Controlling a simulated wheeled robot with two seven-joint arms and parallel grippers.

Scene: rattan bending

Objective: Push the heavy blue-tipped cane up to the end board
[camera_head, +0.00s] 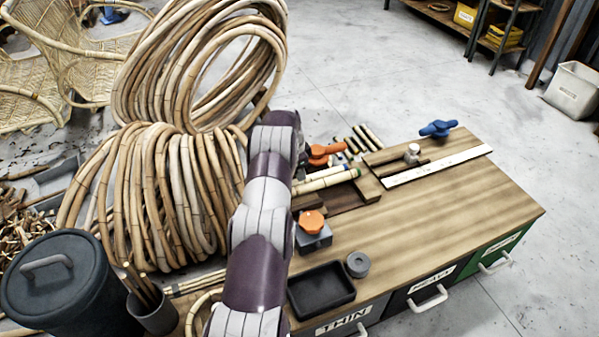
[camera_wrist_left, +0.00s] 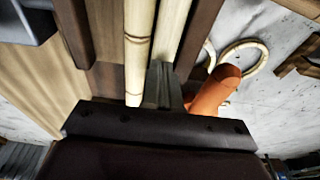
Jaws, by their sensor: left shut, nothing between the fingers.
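A pale cane (camera_head: 325,182) with a green band near its right end lies in a wooden channel on the bench; its left end is hidden behind my left arm. I cannot make out a blue tip on it. A short wooden board (camera_head: 369,186) stands at the right end of the channel, close to the cane's end. In the left wrist view, two pale cane lengths (camera_wrist_left: 138,50) run side by side between dark wooden rails. My left gripper (camera_wrist_left: 163,88) is shut and empty, its fingertips down by the canes. In the head view my arm hides the fingers.
An orange clamp handle (camera_head: 326,151) and an orange knob (camera_head: 312,222) flank the channel. A blue knob (camera_head: 438,129) and a white strip (camera_head: 438,166) lie to the right. A black tray (camera_head: 321,289) sits in front. Big cane coils (camera_head: 155,195) stand left.

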